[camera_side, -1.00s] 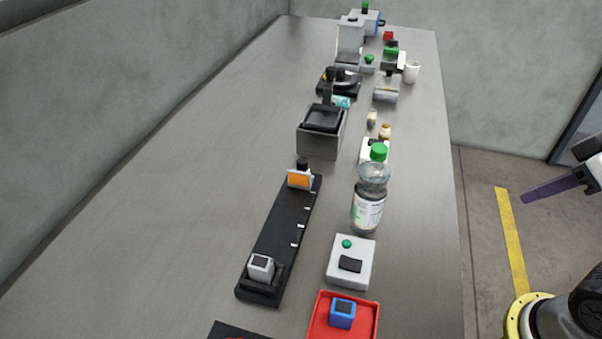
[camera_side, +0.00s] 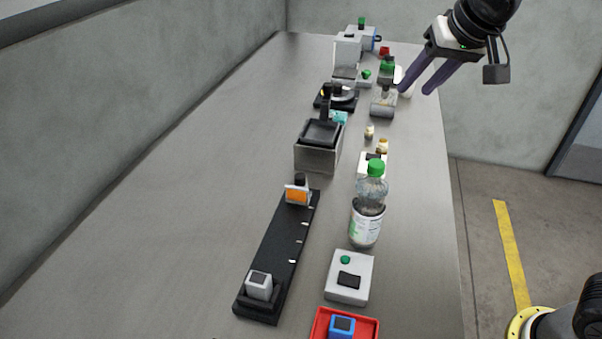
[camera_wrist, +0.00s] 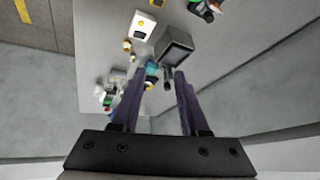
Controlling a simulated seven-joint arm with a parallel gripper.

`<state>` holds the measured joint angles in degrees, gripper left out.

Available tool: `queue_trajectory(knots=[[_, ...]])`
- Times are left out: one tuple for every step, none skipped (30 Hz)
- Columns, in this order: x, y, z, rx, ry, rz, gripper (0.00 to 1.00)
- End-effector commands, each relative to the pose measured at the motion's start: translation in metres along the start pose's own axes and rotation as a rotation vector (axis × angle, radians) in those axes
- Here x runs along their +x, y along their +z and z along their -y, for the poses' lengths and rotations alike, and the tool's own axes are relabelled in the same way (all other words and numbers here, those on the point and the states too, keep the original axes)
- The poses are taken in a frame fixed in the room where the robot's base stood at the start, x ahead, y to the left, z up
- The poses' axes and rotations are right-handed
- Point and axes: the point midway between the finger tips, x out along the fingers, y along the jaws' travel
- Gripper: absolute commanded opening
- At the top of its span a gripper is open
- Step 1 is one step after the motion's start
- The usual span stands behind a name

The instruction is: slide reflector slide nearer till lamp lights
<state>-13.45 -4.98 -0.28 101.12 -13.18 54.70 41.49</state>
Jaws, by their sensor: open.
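The reflector slide (camera_side: 297,194), with an orange face and a dark knob behind it, stands at the far end of a black rail (camera_side: 278,245) in the side view. White marks run along the rail's right edge. My gripper (camera_side: 417,93) is open and empty, high above the far right of the bench. Its fingers also show in the wrist view (camera_wrist: 155,88).
A bottle with a green cap (camera_side: 368,212) stands right of the rail. A grey box with a black top (camera_side: 318,148) is beyond the slide. A red tray (camera_side: 372,328) holds a blue block (camera_side: 341,326). Several small devices crowd the far end. The bench's left side is clear.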

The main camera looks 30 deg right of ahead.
Motion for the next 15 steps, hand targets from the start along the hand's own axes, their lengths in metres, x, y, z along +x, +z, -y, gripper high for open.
queue_trajectory(knots=[[0.016,-0.006,0.021,-0.011,0.004,0.014,0.44],[0.025,-0.009,0.032,-0.016,0.006,0.019,0.44],[0.037,-0.012,0.047,-0.025,0.009,0.027,0.44],[0.046,-0.013,0.059,-0.032,0.011,0.033,0.44],[0.056,-0.013,0.07,-0.043,0.014,0.04,0.44],[0.069,-0.012,0.084,-0.059,0.018,0.05,0.44],[0.079,-0.01,0.095,-0.074,0.021,0.058,0.44],[0.088,-0.008,0.104,-0.088,0.024,0.066,0.44],[0.1,-0.003,0.116,-0.111,0.027,0.077,0.44],[0.108,0.001,0.124,-0.127,0.031,0.087,0.44],[0.116,0.006,0.131,-0.142,0.033,0.096,0.44],[0.126,0.013,0.138,-0.159,0.038,0.11,0.44],[0.132,0.018,0.142,-0.17,0.042,0.12,0.44],[0.137,0.024,0.146,-0.181,0.045,0.129,0.44],[0.144,0.03,0.149,-0.193,0.051,0.141,0.44]])
